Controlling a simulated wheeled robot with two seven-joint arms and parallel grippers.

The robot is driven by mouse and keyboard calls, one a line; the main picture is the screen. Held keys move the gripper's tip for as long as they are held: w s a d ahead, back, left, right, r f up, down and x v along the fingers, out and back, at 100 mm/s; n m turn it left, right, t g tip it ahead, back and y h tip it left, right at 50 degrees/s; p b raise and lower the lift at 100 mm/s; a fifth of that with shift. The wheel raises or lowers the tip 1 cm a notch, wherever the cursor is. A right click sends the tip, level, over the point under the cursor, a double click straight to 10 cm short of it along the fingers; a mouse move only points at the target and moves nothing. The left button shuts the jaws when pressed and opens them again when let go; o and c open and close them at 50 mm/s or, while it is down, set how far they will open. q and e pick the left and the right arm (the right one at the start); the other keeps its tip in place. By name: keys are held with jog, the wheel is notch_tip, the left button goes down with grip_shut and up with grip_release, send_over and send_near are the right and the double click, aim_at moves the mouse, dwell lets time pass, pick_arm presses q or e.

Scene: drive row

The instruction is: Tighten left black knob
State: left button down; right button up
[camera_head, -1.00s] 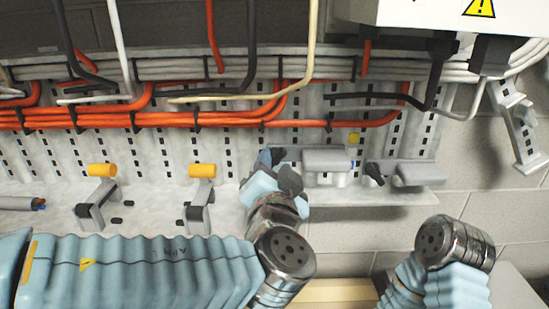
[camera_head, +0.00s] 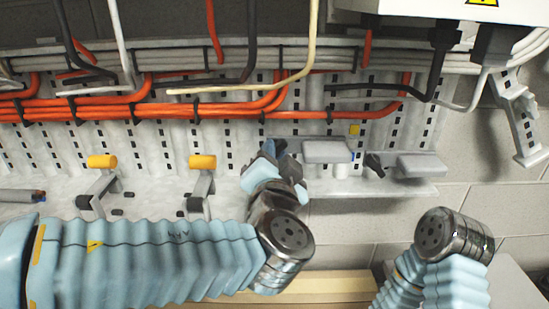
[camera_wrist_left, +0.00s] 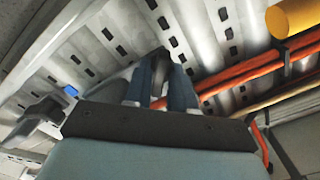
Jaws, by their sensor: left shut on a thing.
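The left black knob (camera_wrist_left: 160,66) shows in the left wrist view as a dark shape between my fingers. In the head view it is hidden by my gripper, at the left end of the left grey block (camera_head: 327,152). My left gripper (camera_head: 284,158) is shut on it; its two blue-grey fingers (camera_wrist_left: 158,88) sit on either side of the knob. The right black knob (camera_head: 375,165) stands free beside the right grey block (camera_head: 421,166). My right gripper is not in view; only part of my right arm shows at lower right.
Two orange-tipped levers (camera_head: 202,162) stand on the ledge to the left. Orange cables (camera_head: 160,107) and hanging black and white cables cross the perforated panel above. A white box (camera_head: 420,8) hangs at upper right. Bare wall (camera_head: 480,200) lies right of the ledge.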

pick_arm(q)
jog(key=shift+r+m+b, duration=0.15)
jog(key=shift+m+b, duration=2.75)
jog(key=shift+m, duration=6.9)
jog(key=c, duration=1.1)
grip_release()
jog(key=shift+c, duration=0.2)
